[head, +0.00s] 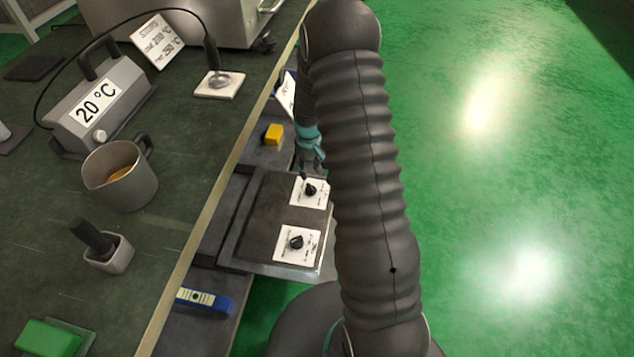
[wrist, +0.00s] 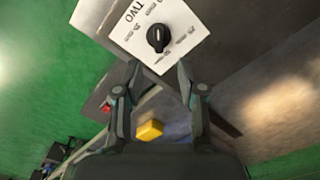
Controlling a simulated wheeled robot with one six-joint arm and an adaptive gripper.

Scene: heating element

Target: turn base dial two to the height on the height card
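Base dial two (wrist: 157,37) is a black round knob on a white plate (wrist: 185,22) marked TWO with small scale labels. A pale mark shows on the knob; its reading is too small to tell. In the head view my gripper (head: 312,165) is partly hidden by my arm and points down beside the farther of two dials (head: 311,190). In the wrist view my gripper (wrist: 158,68) is open, its fingers apart on either side below the knob, with nothing between the tips. A white card (head: 288,92), partly hidden, stands beyond my gripper; its text is unreadable.
A second dial (head: 296,242) sits on the same dark base (head: 262,215). A yellow block (head: 273,134) lies behind it, and a blue level (head: 204,301) lies nearer. The workbench (head: 190,150) edge runs along the left. Green floor (head: 500,200) is clear at right.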

